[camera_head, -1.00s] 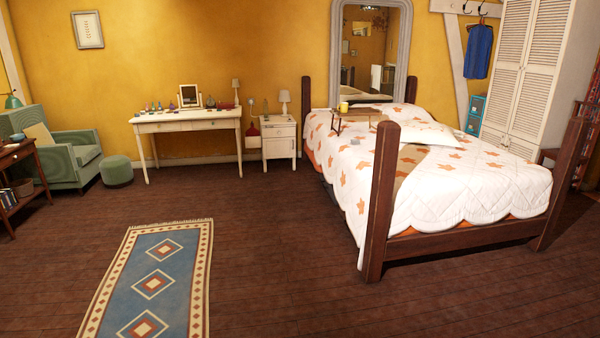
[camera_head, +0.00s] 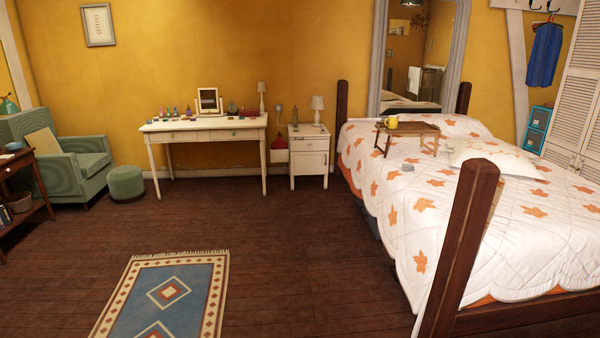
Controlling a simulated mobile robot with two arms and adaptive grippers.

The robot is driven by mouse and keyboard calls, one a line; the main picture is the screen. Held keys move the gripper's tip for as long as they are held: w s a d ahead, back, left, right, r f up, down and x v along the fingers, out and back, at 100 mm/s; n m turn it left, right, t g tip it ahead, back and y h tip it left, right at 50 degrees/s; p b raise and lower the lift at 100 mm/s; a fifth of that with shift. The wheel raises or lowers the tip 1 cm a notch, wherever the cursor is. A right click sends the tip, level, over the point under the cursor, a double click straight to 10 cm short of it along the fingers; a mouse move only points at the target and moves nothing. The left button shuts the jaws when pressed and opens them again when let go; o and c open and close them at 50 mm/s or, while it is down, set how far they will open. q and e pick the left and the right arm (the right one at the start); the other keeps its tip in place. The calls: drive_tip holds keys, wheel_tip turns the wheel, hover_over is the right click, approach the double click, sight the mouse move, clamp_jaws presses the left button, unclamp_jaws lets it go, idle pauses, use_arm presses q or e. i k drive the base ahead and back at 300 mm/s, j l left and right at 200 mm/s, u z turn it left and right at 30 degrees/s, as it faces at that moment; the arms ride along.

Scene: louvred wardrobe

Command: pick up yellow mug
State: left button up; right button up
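The yellow mug (camera_head: 391,122) stands upright on a small wooden bed tray (camera_head: 417,129). The tray stands on legs on the white bed (camera_head: 410,190) with its orange leaf pattern, towards the far left part of the bed. The mug is small and far off in this view. Neither of my grippers shows in the head view.
A dark wooden bedpost (camera_head: 462,245) rises at the near left corner of the bed. A white bedside cabinet (camera_head: 309,160) and a white desk (camera_head: 185,137) stand along the yellow wall. A blue rug (camera_head: 165,295) lies at the front left. The brown floor (camera_head: 295,260) between is clear.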

sight(392, 122)
drive_tip(key=i, duration=1.75)
drive_tip(key=i+z, duration=0.1)
drive_tip(key=i, duration=0.8)
drive_tip(key=i+j+z, duration=0.1)
drive_tip(key=i, duration=0.75)
drive_tip(key=i+z, duration=0.3)
drive_tip(key=i, duration=0.3)
drive_tip(key=i+z, duration=0.3)
drive_tip(key=i, duration=0.3)
drive_tip(key=i+j+z, duration=0.3)
drive_tip(key=i, duration=0.25)
